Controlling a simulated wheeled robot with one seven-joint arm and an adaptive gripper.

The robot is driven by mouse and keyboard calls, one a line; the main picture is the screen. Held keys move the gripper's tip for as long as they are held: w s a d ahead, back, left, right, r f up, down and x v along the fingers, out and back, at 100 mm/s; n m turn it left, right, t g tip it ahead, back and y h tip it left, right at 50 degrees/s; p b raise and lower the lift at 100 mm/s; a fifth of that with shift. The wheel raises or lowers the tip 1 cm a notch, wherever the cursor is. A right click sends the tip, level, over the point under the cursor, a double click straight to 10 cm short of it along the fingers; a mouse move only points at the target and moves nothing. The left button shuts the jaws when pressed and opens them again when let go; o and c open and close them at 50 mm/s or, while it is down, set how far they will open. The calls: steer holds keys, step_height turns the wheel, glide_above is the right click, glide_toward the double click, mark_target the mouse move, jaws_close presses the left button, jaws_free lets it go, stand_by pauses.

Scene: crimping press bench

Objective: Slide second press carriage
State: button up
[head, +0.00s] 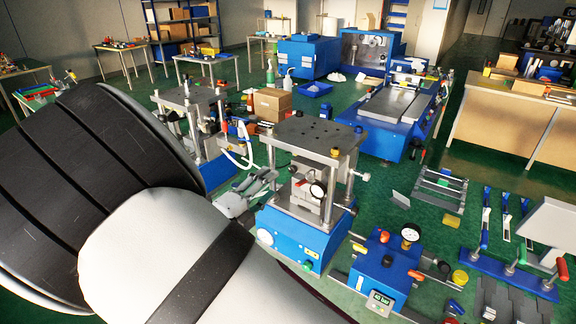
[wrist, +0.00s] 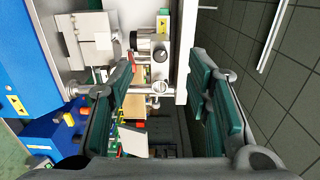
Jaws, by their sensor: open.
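A press with a blue base (head: 300,238) and a dark top plate (head: 310,133) on posts stands in the middle of the head view. Inside it sits a grey carriage block (head: 306,205) with a round dial. A similar press (head: 195,105) stands behind it to the left, partly hidden by my arm. My gripper (head: 268,183) is at the left side of the middle press. In the wrist view my gripper (wrist: 165,92) is open, with dark green finger pads apart. A silver rod with a round knob (wrist: 157,88) shows between the fingers; I cannot tell whether they touch it.
A blue gauge box (head: 380,270) stands right of the middle press. A cardboard box (head: 272,104) and a large blue machine (head: 395,118) are behind. Some green floor shows between them.

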mark_target(310, 164)
steer(key=x, duration=0.9)
steer(key=shift+p, duration=0.35)
steer(key=shift+c, duration=0.2)
jaws_close()
